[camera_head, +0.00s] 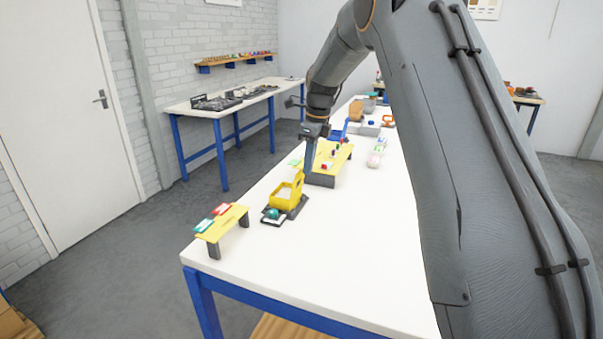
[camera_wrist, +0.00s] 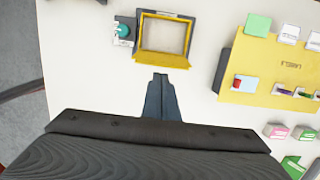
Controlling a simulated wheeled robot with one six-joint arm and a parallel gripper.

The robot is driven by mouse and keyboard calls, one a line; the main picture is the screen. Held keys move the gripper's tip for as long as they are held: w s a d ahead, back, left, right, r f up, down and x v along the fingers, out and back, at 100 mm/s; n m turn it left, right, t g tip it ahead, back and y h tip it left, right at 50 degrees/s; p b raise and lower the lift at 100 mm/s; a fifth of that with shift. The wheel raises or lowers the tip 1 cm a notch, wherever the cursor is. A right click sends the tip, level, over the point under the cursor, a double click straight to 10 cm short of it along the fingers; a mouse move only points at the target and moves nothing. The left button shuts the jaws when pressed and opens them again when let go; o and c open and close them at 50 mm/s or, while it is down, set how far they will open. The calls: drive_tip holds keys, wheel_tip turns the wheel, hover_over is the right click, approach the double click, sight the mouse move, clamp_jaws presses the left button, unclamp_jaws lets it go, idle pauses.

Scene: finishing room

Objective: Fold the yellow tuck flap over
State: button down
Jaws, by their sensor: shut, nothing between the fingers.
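The yellow box (camera_head: 284,198) sits in a dark holder (camera_head: 296,212) near the left edge of the white table. Its yellow tuck flap (camera_head: 298,184) stands up at the box's far side in the head view. In the wrist view the open box (camera_wrist: 143,36) shows a pale inside, and the flap (camera_wrist: 160,61) lies along its lower edge. My gripper (camera_head: 308,172) points down just beyond the flap in the head view. In the wrist view my gripper (camera_wrist: 161,77) is shut and empty, its tips just below the flap with a small visible gap.
A teal knob (camera_wrist: 122,30) is beside the box on the holder. A raised yellow stand (camera_wrist: 263,70) with small blocks is to the right. Another yellow stand (camera_head: 222,222) with red and teal pieces is at the table's near corner.

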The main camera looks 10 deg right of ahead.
drive_tip(key=shift+w+a+r, duration=0.15)
drive_tip(key=shift+w+a, duration=0.15)
drive_tip(key=shift+a, duration=0.15)
drive_tip(key=shift+w+a+p, duration=0.1)
drive_tip(key=shift+a+p, duration=0.05)
drive_tip(key=shift+p, duration=0.15)
idle(0.3)
drive_tip(key=shift+w+a, duration=0.15)
drive_tip(key=shift+a, duration=0.15)
idle(0.5)
drive_tip(key=shift+w+a, duration=0.35)
drive_tip(key=shift+a, duration=0.1)
idle(0.4)
